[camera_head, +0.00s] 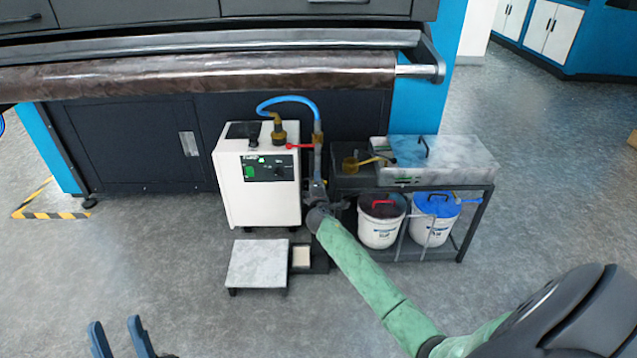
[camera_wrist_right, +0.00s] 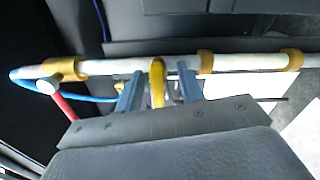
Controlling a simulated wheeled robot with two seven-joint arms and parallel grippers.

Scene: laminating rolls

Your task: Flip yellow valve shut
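A pale pipe (camera_head: 318,160) stands upright beside the white machine (camera_head: 258,195); in the right wrist view the pipe (camera_wrist_right: 235,64) runs across the picture. The yellow valve lever (camera_wrist_right: 157,85) sits at the pipe, between the two blue-grey fingers of my right gripper (camera_wrist_right: 159,88). Small gaps show on both sides of the lever, so the gripper is open around it. In the head view my right gripper (camera_head: 318,192) is at the pipe's lower part and hides that lever. My left gripper (camera_head: 119,338) is open and empty at the bottom left, above the floor.
A red valve lever (camera_head: 300,146) sits higher on the pipe, below a blue hose (camera_head: 288,99). A cart (camera_head: 472,187) at right bears a brass fitting with another yellow lever (camera_head: 375,160), with two buckets (camera_head: 380,232) below. A low step (camera_head: 257,264) stands in front.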

